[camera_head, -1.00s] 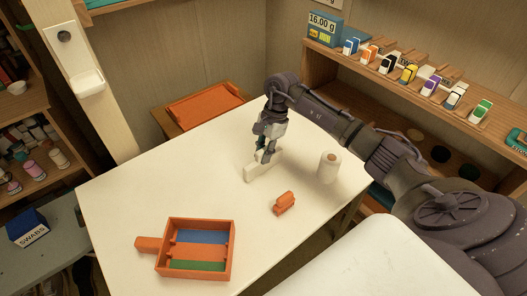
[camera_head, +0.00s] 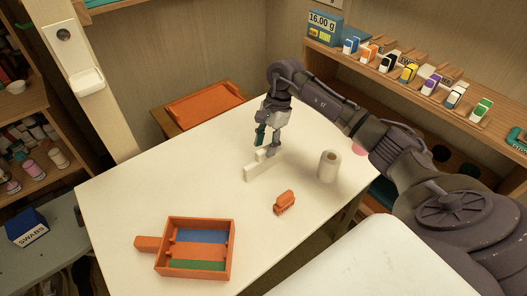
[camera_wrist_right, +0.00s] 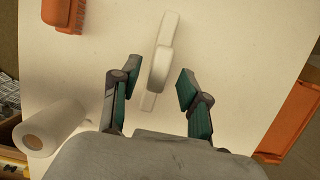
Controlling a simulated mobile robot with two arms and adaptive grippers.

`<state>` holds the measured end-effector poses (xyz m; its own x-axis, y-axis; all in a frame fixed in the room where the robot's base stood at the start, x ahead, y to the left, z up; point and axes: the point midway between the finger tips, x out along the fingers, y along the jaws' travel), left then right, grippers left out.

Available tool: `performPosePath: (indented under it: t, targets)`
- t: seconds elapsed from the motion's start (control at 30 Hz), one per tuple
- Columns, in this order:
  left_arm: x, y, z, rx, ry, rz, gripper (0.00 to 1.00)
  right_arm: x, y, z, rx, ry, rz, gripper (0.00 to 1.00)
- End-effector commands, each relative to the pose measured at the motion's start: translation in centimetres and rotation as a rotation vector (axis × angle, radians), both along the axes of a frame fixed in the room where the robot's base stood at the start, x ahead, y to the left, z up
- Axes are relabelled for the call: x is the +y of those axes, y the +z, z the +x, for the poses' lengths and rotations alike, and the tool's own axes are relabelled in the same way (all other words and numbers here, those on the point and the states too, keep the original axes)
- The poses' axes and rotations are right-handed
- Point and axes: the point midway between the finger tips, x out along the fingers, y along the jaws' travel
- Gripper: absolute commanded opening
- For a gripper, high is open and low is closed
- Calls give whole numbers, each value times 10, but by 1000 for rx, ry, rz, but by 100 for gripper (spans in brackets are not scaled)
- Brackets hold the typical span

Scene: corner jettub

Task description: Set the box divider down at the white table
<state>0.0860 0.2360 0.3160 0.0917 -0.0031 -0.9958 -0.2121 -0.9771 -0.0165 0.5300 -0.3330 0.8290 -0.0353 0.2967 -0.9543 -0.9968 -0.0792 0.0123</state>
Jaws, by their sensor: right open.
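The box divider (camera_head: 262,166) is a cream-white flat bar with a raised grip. It stands on the white table (camera_head: 200,150), between the tray and the back corner. In the right wrist view the divider (camera_wrist_right: 161,60) lies between the fingers, with gaps on both sides. My right gripper (camera_head: 266,146) is open just above the divider's raised part; it also shows in the right wrist view (camera_wrist_right: 154,90). My left gripper is not in view.
An orange tray (camera_head: 232,250) with blue, orange and green compartments stands at the table's front left. A shelf (camera_head: 400,90) with several coloured items runs along the right wall.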

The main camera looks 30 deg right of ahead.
Motion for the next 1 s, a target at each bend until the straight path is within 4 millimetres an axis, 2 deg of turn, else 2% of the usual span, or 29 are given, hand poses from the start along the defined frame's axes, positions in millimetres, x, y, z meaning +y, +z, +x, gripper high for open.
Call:
performPosePath:
  t: [0.2, 0.43, 0.6, 0.87, 0.93, 1.0]
  targets:
    - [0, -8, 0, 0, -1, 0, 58, -15, 47, 3, -4, 0, -1, 45]
    - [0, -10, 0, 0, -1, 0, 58, -25, 79, 4, -2, 0, 0, 45]
    - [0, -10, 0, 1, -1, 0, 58, -27, 86, 3, 1, 1, 1, 45]
    - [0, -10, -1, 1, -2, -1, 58, -26, 86, 3, 0, 1, 2, 45]
    - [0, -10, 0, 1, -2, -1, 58, -20, 84, 5, -7, 1, 19, 45]
    - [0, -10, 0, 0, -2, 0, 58, -1, 78, 9, -31, -5, 73, 45]
